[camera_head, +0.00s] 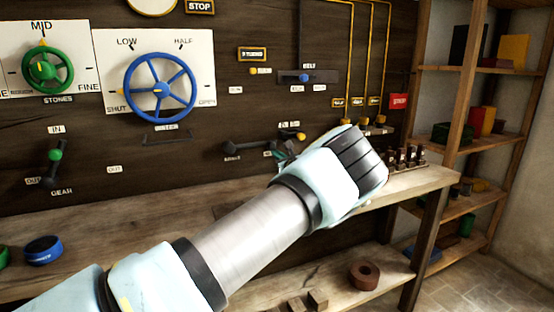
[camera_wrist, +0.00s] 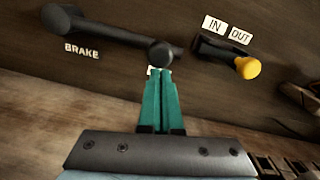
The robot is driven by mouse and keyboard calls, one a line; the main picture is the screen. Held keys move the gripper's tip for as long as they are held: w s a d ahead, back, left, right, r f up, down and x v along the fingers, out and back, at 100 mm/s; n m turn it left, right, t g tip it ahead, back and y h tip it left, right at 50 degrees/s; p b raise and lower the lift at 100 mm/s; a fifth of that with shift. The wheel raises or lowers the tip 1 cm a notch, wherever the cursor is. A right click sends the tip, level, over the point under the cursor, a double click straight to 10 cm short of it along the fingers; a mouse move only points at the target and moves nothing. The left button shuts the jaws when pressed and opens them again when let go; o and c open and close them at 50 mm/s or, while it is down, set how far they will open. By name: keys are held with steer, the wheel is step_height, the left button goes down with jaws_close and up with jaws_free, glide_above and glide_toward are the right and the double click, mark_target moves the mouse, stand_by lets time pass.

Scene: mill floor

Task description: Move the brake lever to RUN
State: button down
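The brake lever (camera_wrist: 115,34) is a black bar on the dark panel with a round black knob (camera_wrist: 160,52) at its right end. The BRAKE label (camera_wrist: 82,51) is under its left end. In the head view the lever (camera_head: 236,148) points right, and its knob end is hard to make out near my gripper. My gripper (camera_wrist: 164,74) has teal fingers close together, with their tips right at the knob's lower side. I see nothing between them. Whether they touch the knob is unclear. A small white label behind the fingertips is mostly hidden, and I cannot read RUN.
A yellow-knobbed lever (camera_wrist: 246,68) with IN and OUT labels is just right of the brake lever. A blue handwheel (camera_head: 160,88) and a green handwheel (camera_head: 47,67) are further left. The wooden bench (camera_head: 425,182) runs below the panel; shelves (camera_head: 490,68) stand at right.

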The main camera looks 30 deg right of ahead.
steer(key=shift+r, duration=0.3)
steer(key=r+n+b, duration=0.1)
steer(key=n+b, duration=0.1)
steer(key=shift+r+b, duration=0.4)
steer(key=a+r+n+b, duration=0.4)
steer(key=r+n+b, duration=0.2)
steer(key=b, duration=0.4)
steer(key=w+a+r+n+b, duration=0.1)
steer(key=a+r+n+b, duration=0.3)
steer(key=b, duration=0.6)
steer(key=shift+r+n+b, duration=0.4)
steer(key=shift+r+n, duration=0.7)
steer(key=shift+r, duration=0.6)
steer(key=shift+a, duration=0.1)
